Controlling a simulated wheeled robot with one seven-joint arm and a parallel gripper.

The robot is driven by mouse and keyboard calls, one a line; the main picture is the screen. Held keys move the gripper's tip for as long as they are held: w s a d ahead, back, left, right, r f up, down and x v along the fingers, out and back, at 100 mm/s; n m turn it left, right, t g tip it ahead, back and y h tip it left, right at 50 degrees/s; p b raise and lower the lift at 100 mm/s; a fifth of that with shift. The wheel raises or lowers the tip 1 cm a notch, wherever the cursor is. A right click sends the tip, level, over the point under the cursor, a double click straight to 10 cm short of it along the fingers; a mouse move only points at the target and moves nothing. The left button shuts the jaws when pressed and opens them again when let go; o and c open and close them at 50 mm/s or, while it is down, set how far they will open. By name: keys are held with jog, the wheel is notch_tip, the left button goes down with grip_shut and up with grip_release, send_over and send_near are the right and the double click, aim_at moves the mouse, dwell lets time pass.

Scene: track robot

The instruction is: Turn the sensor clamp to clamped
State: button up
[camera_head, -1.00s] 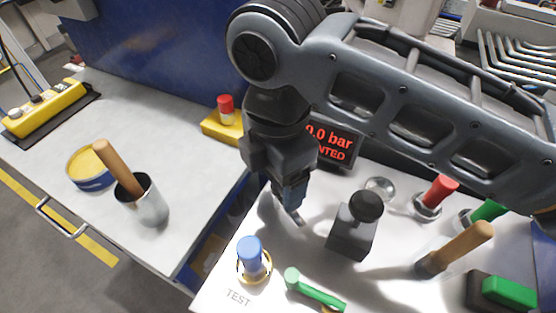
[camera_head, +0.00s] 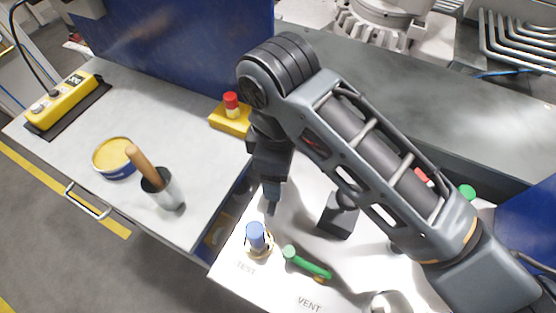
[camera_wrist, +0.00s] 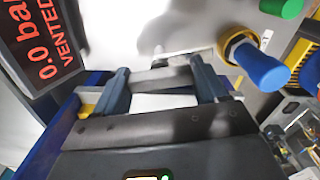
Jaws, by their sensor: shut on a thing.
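My gripper (camera_head: 272,206) points down at the upper left part of the white panel (camera_head: 247,289), behind the blue knob. In the wrist view my gripper (camera_wrist: 163,82) has its two dark fingers apart, with a grey bar (camera_wrist: 160,77) between them. I take this bar to be the sensor clamp's lever; its fixed end and any clamp marking are not clear. In the head view the lever is hidden by my gripper.
A blue knob (camera_head: 255,236) marked TEST and a green lever (camera_head: 308,264) marked VENT stand near my gripper. A dark block (camera_head: 337,217) is to its right. The readout (camera_wrist: 45,45) shows 0.0 bar, VENTED. A cup (camera_head: 163,190) stands on the left bench.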

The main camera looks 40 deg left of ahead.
jog(key=shift+m, duration=0.5)
jog(key=o, duration=1.1)
jog(key=shift+c, duration=0.2)
jog(key=shift+r, duration=3.9)
